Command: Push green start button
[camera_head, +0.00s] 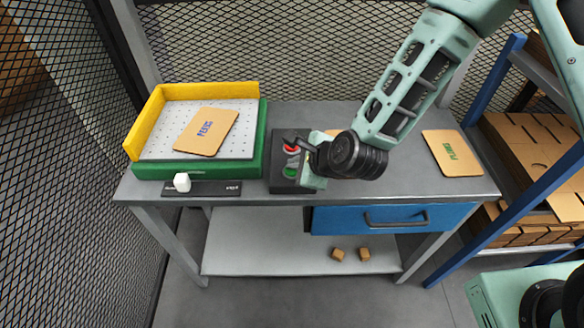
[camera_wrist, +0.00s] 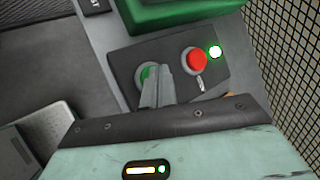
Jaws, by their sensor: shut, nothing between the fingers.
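The green start button (camera_wrist: 146,76) sits on a dark control box (camera_wrist: 124,62), partly hidden behind my fingers in the wrist view. It also shows in the head view (camera_head: 289,172). My gripper (camera_wrist: 157,72) is shut and empty, with its fingertips at the green button, overlapping its right side. I cannot tell whether they touch it. A red button (camera_wrist: 197,60) is to the right of the fingers in the wrist view. It also shows in the head view (camera_head: 291,149).
A lit white-green lamp (camera_wrist: 215,52) is beside the red button. A green and yellow tray (camera_head: 255,150) with a cardboard sheet (camera_head: 207,131) stands left of the box. Another sheet (camera_head: 452,152) lies on the right of the grey table (camera_head: 455,188).

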